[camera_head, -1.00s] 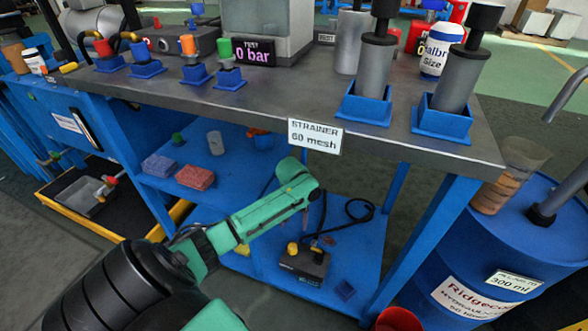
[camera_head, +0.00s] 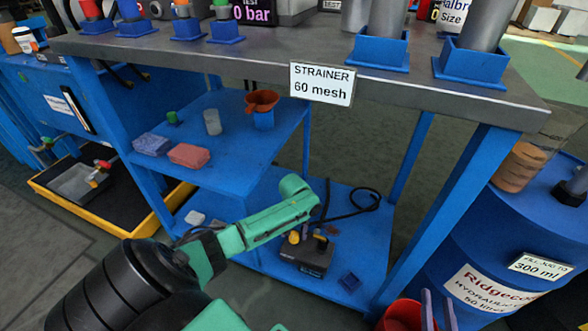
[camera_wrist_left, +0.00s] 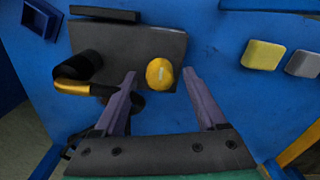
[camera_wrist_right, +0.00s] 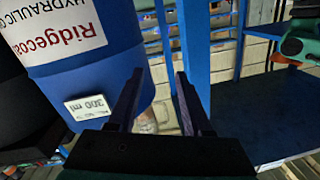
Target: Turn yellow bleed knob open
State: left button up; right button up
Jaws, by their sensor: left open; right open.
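The yellow bleed knob (camera_head: 294,237) sits on a dark grey block (camera_head: 302,259) on the lower blue shelf. In the left wrist view the knob (camera_wrist_left: 160,74) is round, with a pale mark on its top. My left gripper (camera_wrist_left: 158,76) is open, with its fingertips on either side of the knob; I cannot tell whether they touch it. In the head view my left arm hides this gripper. My right gripper (camera_head: 436,299) is open and empty, low at the right by a red bucket; it also shows in the right wrist view (camera_wrist_right: 159,72).
A blue drum (camera_head: 500,265) stands right of the bench. A table leg (camera_head: 450,200) rises between drum and shelf. A black hose (camera_head: 362,205) loops behind the block. A red bucket (camera_head: 400,316) stands at the front.

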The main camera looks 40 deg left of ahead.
pick_arm(q)
jog(key=shift+f, duration=0.2)
grip_shut()
pick_arm(e)
jog(key=shift+w+d+r+t, duration=0.1)
jog(key=shift+w+r+t, duration=0.15)
jog(key=shift+r, duration=0.35)
jog(key=shift+w+r+t, duration=0.15)
jog(key=shift+w+r, duration=0.2)
jog(key=shift+r, duration=0.2)
